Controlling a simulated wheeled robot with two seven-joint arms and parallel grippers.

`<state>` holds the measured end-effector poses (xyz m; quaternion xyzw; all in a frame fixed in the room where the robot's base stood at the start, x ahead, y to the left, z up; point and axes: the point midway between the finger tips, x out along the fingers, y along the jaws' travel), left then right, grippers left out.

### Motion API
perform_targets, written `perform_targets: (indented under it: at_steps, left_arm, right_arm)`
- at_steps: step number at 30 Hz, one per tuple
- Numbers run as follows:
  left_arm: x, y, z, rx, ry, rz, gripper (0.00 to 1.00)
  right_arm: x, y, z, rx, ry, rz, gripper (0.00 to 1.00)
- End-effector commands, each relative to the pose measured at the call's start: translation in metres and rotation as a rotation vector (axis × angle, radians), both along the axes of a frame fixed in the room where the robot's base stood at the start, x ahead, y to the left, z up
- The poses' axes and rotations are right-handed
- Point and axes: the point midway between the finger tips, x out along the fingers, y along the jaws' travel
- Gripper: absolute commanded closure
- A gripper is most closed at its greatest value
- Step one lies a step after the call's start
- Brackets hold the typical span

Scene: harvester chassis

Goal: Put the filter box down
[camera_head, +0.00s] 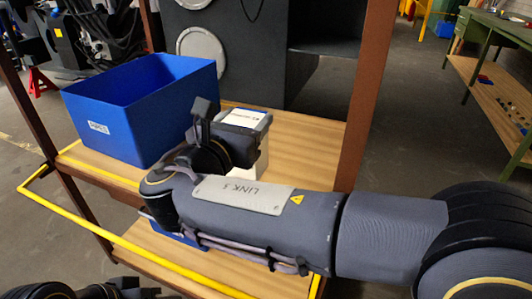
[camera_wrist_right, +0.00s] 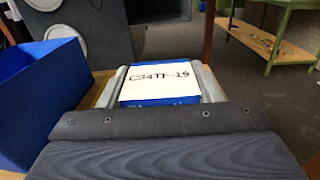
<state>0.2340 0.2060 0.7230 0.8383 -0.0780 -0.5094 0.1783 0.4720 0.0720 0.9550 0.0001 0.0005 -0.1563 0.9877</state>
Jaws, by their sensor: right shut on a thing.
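The filter box (camera_head: 245,118) is white and blue, with a printed label on top. My right gripper (camera_head: 236,130) is shut on it, above the wooden shelf (camera_head: 310,140) and right of the blue bin. In the right wrist view the box (camera_wrist_right: 160,80) sits between the two grey fingers of the gripper (camera_wrist_right: 161,88), its label facing the camera. The box's underside is hidden, so I cannot tell whether it touches the shelf. Dark parts of my left arm show at the bottom left edge of the head view; its jaw state is unclear.
A blue open bin (camera_head: 115,128) stands on the shelf at the left; it also shows in the right wrist view (camera_wrist_right: 40,100). Brown rack posts (camera_head: 368,85) and a yellow rail (camera_head: 120,238) frame the shelf. Bare wood shows behind and right of the box.

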Motion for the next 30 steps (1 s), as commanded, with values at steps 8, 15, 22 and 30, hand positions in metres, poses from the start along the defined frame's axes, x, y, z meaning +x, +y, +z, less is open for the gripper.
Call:
perform_targets:
  at_steps: [8,15,22,30]
  left_arm:
    - [0.000,0.000,-0.033,0.000,0.000,0.000,0.64]
    - [0.000,0.000,-0.045,0.000,0.001,0.000,0.64]
    - [0.000,0.000,-0.053,0.000,0.001,0.000,0.64]
    - [0.000,0.000,-0.064,0.000,0.001,0.000,0.64]
  right_arm:
    - [0.040,-0.047,-0.044,0.000,-0.001,-0.003,0.97]
    - [0.055,-0.064,-0.068,0.000,-0.003,-0.001,0.97]
    - [0.062,-0.073,-0.082,-0.001,-0.003,-0.001,0.97]
    - [0.062,-0.072,-0.110,0.001,-0.003,0.001,0.97]
